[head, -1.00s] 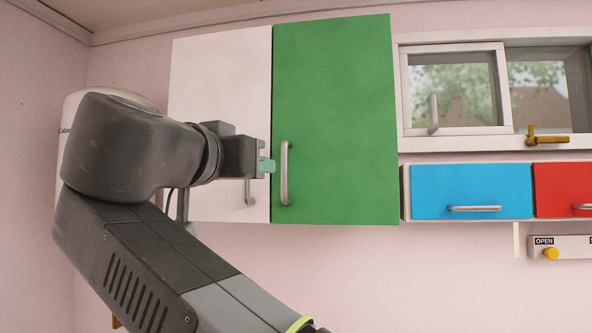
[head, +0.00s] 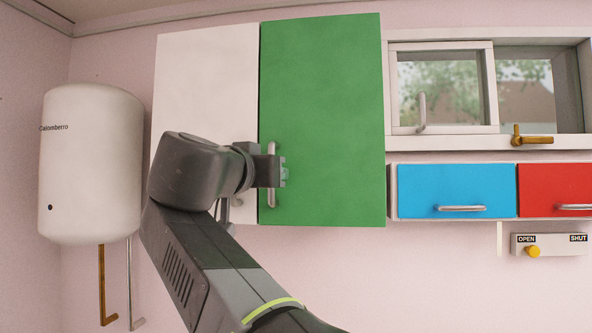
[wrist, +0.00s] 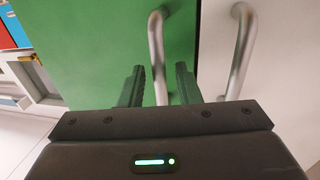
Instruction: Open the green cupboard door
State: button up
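The green cupboard door (head: 325,120) is in the upper middle of the head view and looks closed, its left edge against the white door. Its upright metal handle (wrist: 158,60) is near that left edge; in the head view my gripper partly covers the handle (head: 271,199). My gripper (head: 284,172) is at the handle's height in front of it. In the wrist view my gripper (wrist: 160,84) is open, with one finger on each side of the green door's handle and a gap to both. I cannot tell how deep the handle sits between the fingers.
The white cupboard door (head: 205,90) and its handle (wrist: 240,50) are right beside the green one. A white water heater (head: 92,165) hangs at left. A blue drawer (head: 450,185), a red drawer (head: 560,183) and a window (head: 440,90) are at right.

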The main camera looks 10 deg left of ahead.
jog(key=shift+w+d, duration=0.15)
jog(key=shift+w, duration=0.4)
jog(key=shift+c, duration=0.2)
grip_shut()
